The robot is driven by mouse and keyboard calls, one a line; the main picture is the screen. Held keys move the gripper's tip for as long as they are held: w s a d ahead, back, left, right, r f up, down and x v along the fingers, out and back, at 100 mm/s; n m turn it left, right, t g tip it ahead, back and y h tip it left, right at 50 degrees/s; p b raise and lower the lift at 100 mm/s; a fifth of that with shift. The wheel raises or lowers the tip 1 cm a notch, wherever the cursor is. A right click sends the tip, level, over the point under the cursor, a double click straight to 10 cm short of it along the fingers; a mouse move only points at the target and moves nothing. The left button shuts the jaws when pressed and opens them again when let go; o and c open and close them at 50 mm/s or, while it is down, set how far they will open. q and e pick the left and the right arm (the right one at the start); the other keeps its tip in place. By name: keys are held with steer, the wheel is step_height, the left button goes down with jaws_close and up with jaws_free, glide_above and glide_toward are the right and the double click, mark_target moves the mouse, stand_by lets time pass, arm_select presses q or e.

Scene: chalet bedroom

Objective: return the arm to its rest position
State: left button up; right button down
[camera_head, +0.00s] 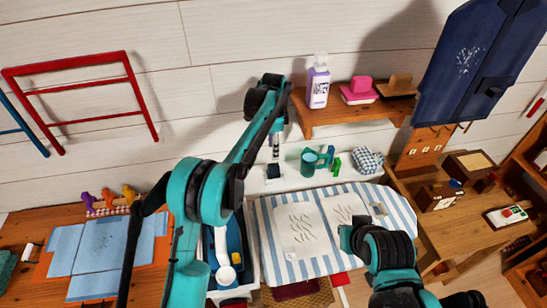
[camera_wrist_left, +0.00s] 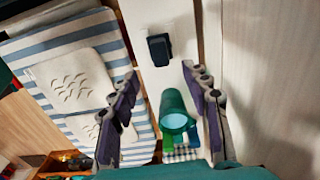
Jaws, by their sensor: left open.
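My left arm, teal and black, reaches up across the middle of the head view. Its left gripper (camera_head: 274,150) points down above a white shelf near the wall. In the left wrist view the two fingers of this gripper (camera_wrist_left: 160,78) are spread apart with nothing held between them. A green mug (camera_head: 308,162) stands just right of the gripper; in the wrist view the mug (camera_wrist_left: 174,118) shows between the fingers, beyond them. My right arm (camera_head: 388,250) is folded at the lower right, over the striped bed; its fingers are not clear.
A small black object (camera_head: 273,171) sits on the white shelf (camera_head: 258,184) under the gripper. A wooden shelf (camera_head: 325,121) with a lotion bottle (camera_head: 318,84) is close at right. A red rack (camera_head: 90,118) hangs at left. The striped bed (camera_head: 262,225) lies below.

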arm_select(q)
steer(key=s+a+r+n+t+b, duration=0.25)
steer(key=s+a+r+n, duration=0.45)
steer(key=s+a+r, duration=0.55)
steer(key=s+a+f+n+t, duration=0.1)
steer(key=s+f+n, duration=0.2)
steer(key=s, duration=0.4)
steer(key=s+a+f+n+t+b, duration=0.1)
steer(key=s+a+f+n+t, duration=0.1)
steer(key=s, duration=0.5)
steer(key=s+a+f+n+t, duration=0.1)
steer(key=s+a+f+n, duration=0.1)
steer(key=s+f, duration=0.4)
steer(key=shift+s+a+f+n+t+b, duration=0.2)
steer(key=shift+s+n+t+b, duration=0.15)
steer(key=shift+s+n, duration=0.65)
steer(key=shift+s, duration=0.1)
